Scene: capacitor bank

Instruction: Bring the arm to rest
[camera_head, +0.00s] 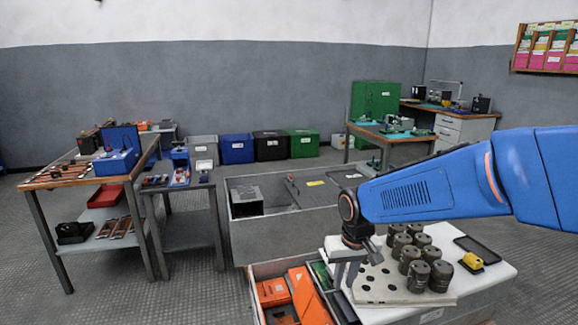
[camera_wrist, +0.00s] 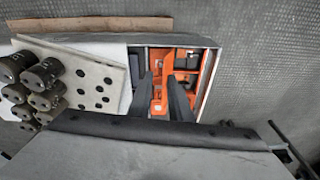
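My blue arm (camera_head: 420,190) reaches in from the right in the head view. My gripper (camera_head: 346,274) points down beside the left edge of the pale holed plate (camera_head: 375,290), near the drawer. In the wrist view the two dark fingers of my gripper (camera_wrist: 161,98) stand apart with nothing held between them. Orange parts in the drawer show beyond and between the fingers. Several dark olive capacitor-like cylinders (camera_head: 410,262) stand on the right part of the holed plate.
The white bench top (camera_head: 480,285) carries a yellow item (camera_head: 472,261) and a black tray (camera_head: 477,249). An open drawer with orange bins (camera_head: 306,297) lies left of it. A grey cabinet (camera_head: 270,235) stands behind. A tool table (camera_head: 80,180) is at left, with open floor around it.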

